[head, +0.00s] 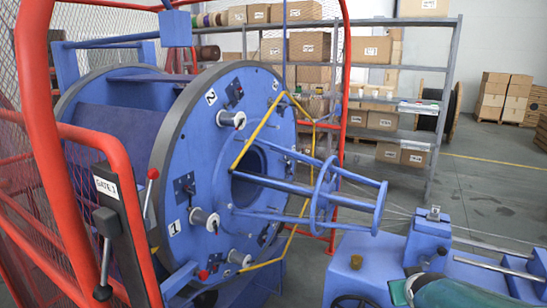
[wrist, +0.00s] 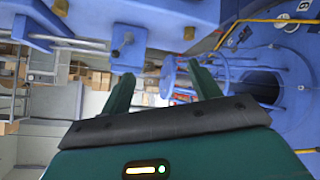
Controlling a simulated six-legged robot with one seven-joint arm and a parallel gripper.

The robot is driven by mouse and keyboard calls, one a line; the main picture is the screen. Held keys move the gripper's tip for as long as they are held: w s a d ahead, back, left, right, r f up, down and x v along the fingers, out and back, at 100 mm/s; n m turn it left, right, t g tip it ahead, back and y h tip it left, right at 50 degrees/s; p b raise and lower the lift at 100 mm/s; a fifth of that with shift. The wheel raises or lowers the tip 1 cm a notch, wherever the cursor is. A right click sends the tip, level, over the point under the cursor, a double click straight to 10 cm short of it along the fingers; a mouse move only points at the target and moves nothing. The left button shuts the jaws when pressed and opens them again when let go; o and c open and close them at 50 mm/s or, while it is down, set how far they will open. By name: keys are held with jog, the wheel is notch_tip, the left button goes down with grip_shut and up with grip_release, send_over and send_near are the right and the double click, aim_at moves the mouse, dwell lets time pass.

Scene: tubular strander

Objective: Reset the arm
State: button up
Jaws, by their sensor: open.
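My gripper (wrist: 161,68) shows in the wrist view with its two green fingers spread apart. Nothing is between the fingers. The wrist picture appears upside down, with the blue strander (wrist: 262,85) on its right and shelving in the distance. In the head view, a green part of my arm shows at the bottom right, cut off by the frame edge. My gripper's fingers cannot be made out there. The blue strander (head: 225,165) with its large round disc fills the left and middle of the head view.
A red guard frame (head: 38,90) with mesh and a black gate handle (head: 121,220) stands at the left. A blue machine block (head: 365,265) is close by my arm. Shelves with cardboard boxes (head: 305,48) stand behind. Open floor (head: 490,185) lies at the right.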

jog(key=s+a+r+g+y, duration=0.1)
jog(key=s+a+r+y, duration=0.1)
jog(key=s+a, duration=0.6)
jog(key=s+a+r+g+y, duration=0.1)
jog(key=s+a+r+g, duration=0.1)
jog(key=s+a, duration=0.7)
jog(key=shift+s+r+g+y, duration=0.3)
jog(key=shift+s+r+y, duration=0.1)
jog(key=shift+s+r, duration=0.05)
